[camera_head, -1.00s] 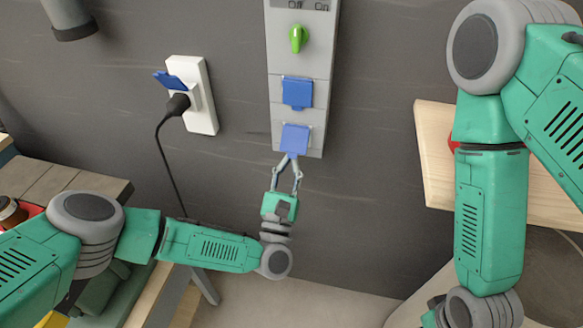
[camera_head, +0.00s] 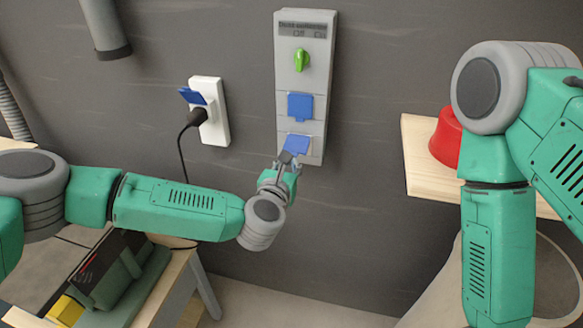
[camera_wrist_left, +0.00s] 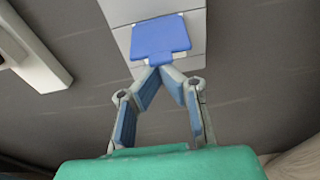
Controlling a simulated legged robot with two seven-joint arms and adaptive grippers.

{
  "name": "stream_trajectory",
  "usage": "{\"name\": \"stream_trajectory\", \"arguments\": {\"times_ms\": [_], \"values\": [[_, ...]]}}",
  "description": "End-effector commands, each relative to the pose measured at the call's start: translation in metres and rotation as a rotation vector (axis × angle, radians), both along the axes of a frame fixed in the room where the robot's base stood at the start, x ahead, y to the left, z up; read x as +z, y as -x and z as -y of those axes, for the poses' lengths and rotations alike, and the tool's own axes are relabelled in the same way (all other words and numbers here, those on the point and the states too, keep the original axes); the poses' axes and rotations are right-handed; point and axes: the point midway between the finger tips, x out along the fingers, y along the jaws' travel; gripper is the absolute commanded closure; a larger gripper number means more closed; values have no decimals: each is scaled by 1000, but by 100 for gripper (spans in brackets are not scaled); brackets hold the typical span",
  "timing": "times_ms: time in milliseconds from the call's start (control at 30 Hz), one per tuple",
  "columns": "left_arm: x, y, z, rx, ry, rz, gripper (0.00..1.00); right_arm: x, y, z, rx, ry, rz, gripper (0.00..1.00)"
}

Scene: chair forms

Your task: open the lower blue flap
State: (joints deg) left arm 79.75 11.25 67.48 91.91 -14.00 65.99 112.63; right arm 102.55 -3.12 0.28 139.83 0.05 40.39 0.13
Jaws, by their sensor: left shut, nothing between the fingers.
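The lower blue flap (camera_head: 297,145) is at the bottom of the grey wall panel, below a second blue flap (camera_head: 300,106). It looks slightly tilted out at its lower edge, but I cannot tell how far. My left gripper (camera_head: 287,158) is just below it, with the fingers shut and empty. In the left wrist view the flap (camera_wrist_left: 160,38) lies straight ahead, and the shut fingertips (camera_wrist_left: 162,68) are at its lower edge. I cannot tell whether they touch its edge or reach under it. My right gripper is out of view.
The panel has a green knob (camera_head: 302,60) above the flaps. A white socket (camera_head: 214,112) with a black plug and raised blue cover is on the wall to the left. A wooden shelf (camera_head: 422,165) with a red object (camera_head: 445,138) stands right.

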Motion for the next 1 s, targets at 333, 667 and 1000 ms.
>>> {"name": "stream_trajectory", "arguments": {"times_ms": [333,667,1000], "values": [[33,4,-1,0,-13,-42,100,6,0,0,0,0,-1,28],[53,-1,1,1,-42,-129,100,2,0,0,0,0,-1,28],[70,-9,4,2,-43,-129,100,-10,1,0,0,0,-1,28]]}}
